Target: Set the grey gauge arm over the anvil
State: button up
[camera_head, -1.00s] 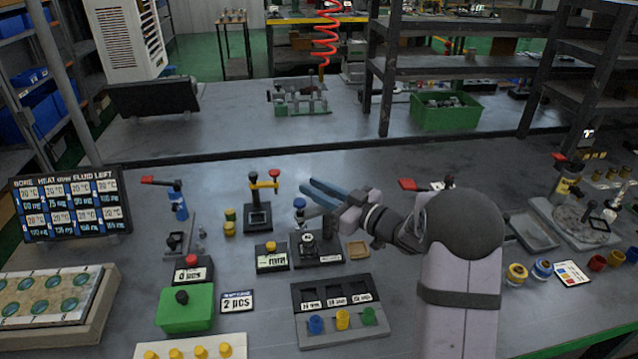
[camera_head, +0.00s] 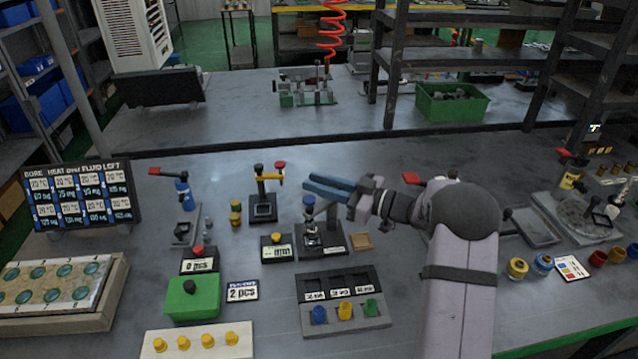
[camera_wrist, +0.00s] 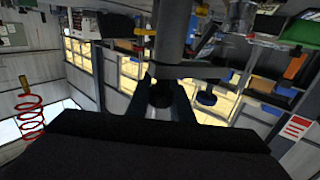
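The gauge stand (camera_head: 334,232) is a dark base with an upright post, right of the mm display. Its grey gauge arm (camera_head: 309,213) has a blue knob on top and appears to sit over the anvil (camera_head: 312,240), which is partly hidden. My gripper (camera_head: 307,184) points left above and behind the stand. Its two blue fingers are apart, with a gap between them. Contact with the gauge arm cannot be told.
The mm display (camera_head: 277,250) stands left of the stand. A yellow-armed post (camera_head: 265,195) is behind it. A wooden tray (camera_head: 362,241) lies to the right. A three-slot bin (camera_head: 343,310) with coloured parts is in front. The table behind my gripper is clear.

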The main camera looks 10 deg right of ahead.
jog(key=o, duration=0.4)
jog(key=shift+o, duration=0.2)
jog(key=b+v, duration=0.1)
jog(key=v, duration=0.6)
jog(key=shift+s+d+r, duration=0.15)
jog(key=shift+d, duration=0.05)
